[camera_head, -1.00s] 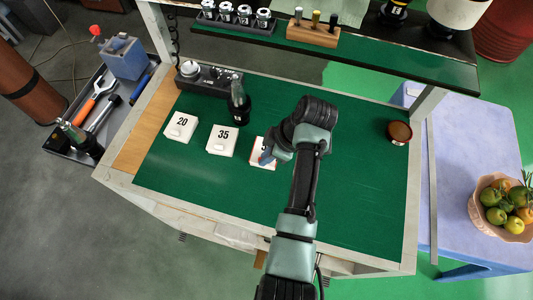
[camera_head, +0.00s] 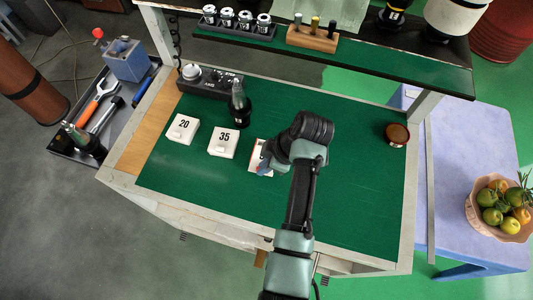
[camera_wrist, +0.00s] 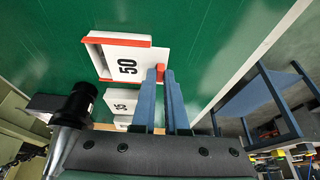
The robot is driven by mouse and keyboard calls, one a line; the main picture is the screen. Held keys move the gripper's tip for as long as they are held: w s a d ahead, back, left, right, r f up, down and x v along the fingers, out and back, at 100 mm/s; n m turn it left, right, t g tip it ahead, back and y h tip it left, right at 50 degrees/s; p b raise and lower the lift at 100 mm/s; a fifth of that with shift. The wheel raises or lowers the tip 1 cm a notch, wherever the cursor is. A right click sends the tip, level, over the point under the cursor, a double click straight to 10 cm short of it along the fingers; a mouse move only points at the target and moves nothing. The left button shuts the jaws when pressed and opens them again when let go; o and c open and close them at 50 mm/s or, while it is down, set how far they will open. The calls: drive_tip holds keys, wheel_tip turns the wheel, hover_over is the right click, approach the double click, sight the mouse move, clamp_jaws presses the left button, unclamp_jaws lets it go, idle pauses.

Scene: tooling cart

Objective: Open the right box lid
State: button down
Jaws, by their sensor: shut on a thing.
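The right box (camera_head: 256,154), white and marked 50, sits on the green mat, partly hidden by my arm in the head view. In the wrist view its lid (camera_wrist: 127,58) is white with the number 50. My gripper (camera_head: 266,163) is at the box's right side. In the wrist view the blue fingers of my gripper (camera_wrist: 161,76) are shut on a small red tab (camera_wrist: 160,69) at the lid's edge.
White boxes marked 35 (camera_head: 222,142) and 20 (camera_head: 182,128) stand to the left. A dark bottle (camera_head: 240,106) and a black control box (camera_head: 205,80) are behind them. A brown round container (camera_head: 397,134) stands at the right.

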drive_tip(key=s, duration=0.1)
drive_tip(key=s+a+p, duration=0.1)
drive_tip(key=s, duration=0.1)
drive_tip(key=shift+s+r, duration=0.1)
drive_tip(key=c, duration=0.9)
unclamp_jaws()
drive_tip(key=shift+d, duration=0.1)
drive_tip(key=p+v, duration=0.1)
drive_tip(key=v, duration=1.2)
